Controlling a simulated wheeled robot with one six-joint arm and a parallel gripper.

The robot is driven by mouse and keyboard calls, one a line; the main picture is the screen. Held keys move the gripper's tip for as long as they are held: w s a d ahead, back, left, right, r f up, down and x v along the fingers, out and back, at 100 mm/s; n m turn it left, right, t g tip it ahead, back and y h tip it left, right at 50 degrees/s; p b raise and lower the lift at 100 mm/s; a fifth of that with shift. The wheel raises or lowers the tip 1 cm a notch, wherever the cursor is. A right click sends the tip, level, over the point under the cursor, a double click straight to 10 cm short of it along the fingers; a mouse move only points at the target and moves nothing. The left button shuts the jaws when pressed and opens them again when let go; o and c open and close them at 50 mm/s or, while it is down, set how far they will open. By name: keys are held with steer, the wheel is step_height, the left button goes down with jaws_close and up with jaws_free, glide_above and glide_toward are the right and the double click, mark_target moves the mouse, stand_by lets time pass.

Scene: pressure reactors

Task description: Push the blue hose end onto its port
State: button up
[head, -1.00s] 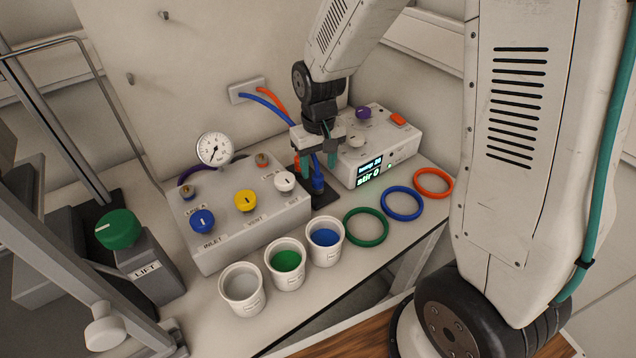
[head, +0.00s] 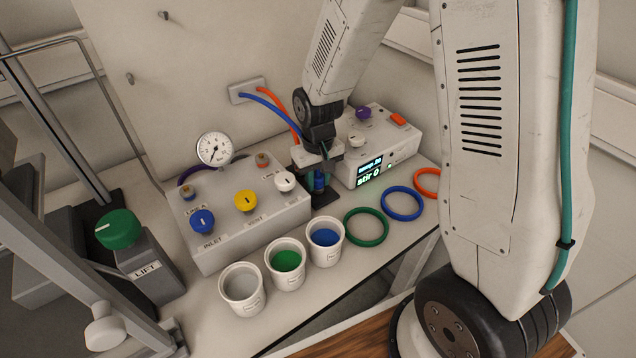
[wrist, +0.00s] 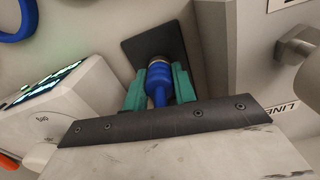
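The blue hose end (wrist: 158,78) stands upright over a small dark plate (wrist: 128,50) on the bench; its lower tip is hard to make out. In the head view the hose end (head: 319,180) is partly covered by my gripper (head: 319,184). The teal fingers of my gripper (wrist: 160,88) lie on both sides of the hose end and appear closed against it. The blue hose (head: 262,100) runs from a wall plate and passes behind my wrist. Brass-coloured ports stand on the grey panel box (head: 250,222) near LINE labels; the one marked LINE A (head: 188,190) is clear.
A controller box (head: 385,160) with a lit display stands close right of my gripper. Three cups, including a blue-filled one (head: 325,238), stand in front. Coloured rings (head: 366,227) lie at right. A pressure gauge (head: 214,149) rises behind the panel box. An orange hose (head: 280,105) runs alongside.

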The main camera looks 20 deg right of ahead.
mark_target(319, 175)
steer(key=shift+c, duration=0.7)
step_height(319, 175, up, 10)
steer(key=shift+f, duration=0.1)
